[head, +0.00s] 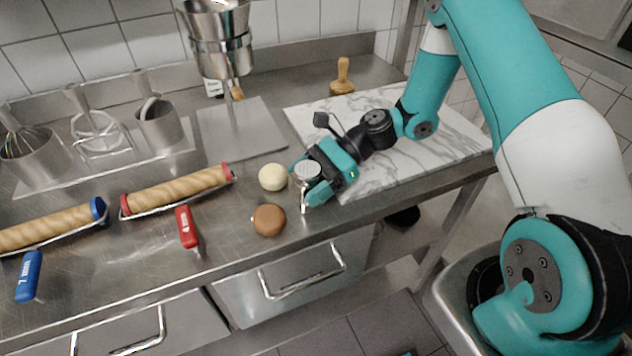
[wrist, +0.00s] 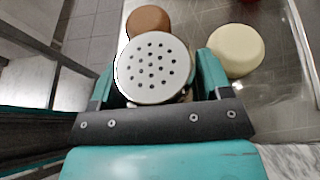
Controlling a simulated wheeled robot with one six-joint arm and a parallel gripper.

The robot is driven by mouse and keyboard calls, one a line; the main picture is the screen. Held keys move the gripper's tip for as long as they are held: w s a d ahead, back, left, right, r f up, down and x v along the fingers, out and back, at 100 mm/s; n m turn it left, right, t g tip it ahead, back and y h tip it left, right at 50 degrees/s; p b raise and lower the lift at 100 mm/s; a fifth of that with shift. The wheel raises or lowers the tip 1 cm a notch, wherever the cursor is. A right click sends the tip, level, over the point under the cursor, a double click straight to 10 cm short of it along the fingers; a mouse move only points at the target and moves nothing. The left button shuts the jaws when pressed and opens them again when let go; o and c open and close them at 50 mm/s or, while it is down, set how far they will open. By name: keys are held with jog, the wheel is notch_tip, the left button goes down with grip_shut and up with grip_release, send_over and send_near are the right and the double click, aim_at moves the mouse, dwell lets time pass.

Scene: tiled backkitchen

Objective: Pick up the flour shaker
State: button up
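The flour shaker (head: 306,172) is a metal cylinder with a pale perforated lid. It stands upright near the front edge of the steel counter. In the wrist view its round lid (wrist: 154,68) fills the space between the fingers. My gripper (head: 318,180) is around the shaker, with one teal finger on each side. The right finger in the wrist view (wrist: 158,78) shows a narrow gap to the lid, so the gripper looks open. The lid hides part of the left finger and the lower body.
A cream dough ball (head: 273,177) and a brown one (head: 268,220) sit close left of the shaker. A marble board (head: 440,135) lies right, under my arm.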

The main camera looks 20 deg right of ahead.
jog(key=c, duration=0.6)
